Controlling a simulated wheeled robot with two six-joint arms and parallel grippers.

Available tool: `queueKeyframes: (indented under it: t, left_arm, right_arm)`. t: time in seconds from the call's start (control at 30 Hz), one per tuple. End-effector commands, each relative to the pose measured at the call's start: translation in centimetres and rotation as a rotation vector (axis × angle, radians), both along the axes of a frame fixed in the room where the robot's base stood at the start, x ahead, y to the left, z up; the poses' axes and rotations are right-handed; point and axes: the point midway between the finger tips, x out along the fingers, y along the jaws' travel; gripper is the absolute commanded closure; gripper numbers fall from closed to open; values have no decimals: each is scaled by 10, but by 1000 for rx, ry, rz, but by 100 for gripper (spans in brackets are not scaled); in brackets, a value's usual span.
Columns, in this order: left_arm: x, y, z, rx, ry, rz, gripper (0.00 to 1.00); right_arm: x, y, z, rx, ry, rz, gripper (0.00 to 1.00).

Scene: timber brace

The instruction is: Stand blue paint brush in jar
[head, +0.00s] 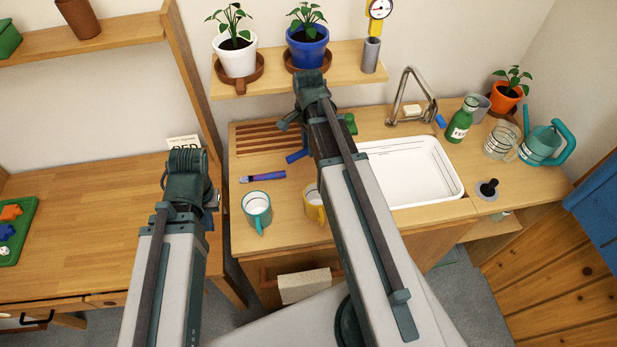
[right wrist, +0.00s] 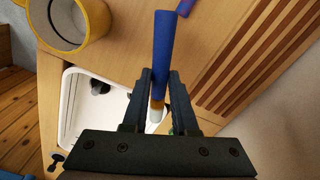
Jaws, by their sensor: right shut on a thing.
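The blue paint brush, with a blue handle (right wrist: 163,45), an orange band and a pale end, is held between the fingers of my right gripper (right wrist: 158,80) in the right wrist view. The head view shows its blue end (head: 297,156) beside my arm, which hides most of the right gripper. A clear glass jar (head: 502,140) stands at the right of the counter, apart from the gripper. My left gripper (head: 211,200) is mostly hidden behind its own arm at the left, and its fingers cannot be made out.
A violet-blue pen-like object (head: 263,176) lies near a teal mug (head: 257,208) and a yellow mug (head: 314,203). A white sink (head: 455,180) lies between the brush and the jar.

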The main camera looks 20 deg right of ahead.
Motion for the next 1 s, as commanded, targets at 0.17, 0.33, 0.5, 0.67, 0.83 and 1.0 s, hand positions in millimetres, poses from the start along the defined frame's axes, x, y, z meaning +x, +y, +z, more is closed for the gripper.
queueKeyframes:
  t: [0.17, 0.33, 0.5, 0.67, 0.83, 1.0]
  left_arm:
    - [0, 0, -5, 0, 0, 0, 100]
    - [0, 0, -26, 0, 0, 0, 100]
    - [0, 0, -53, 0, 0, 0, 100]
    - [0, 0, -64, 0, 0, 0, 100]
    - [0, 0, -63, 0, 0, 0, 100]
    - [0, 0, -79, 0, 0, 0, 100]
  right_arm:
    - [0, 0, -5, 0, 0, 0, 100]
    - [0, 0, -26, 0, 0, 0, 100]
    - [0, 0, -53, 0, 0, 0, 100]
    - [0, 0, -64, 0, 0, 0, 100]
    - [0, 0, -63, 0, 0, 0, 100]
    - [0, 0, -79, 0, 0, 0, 100]
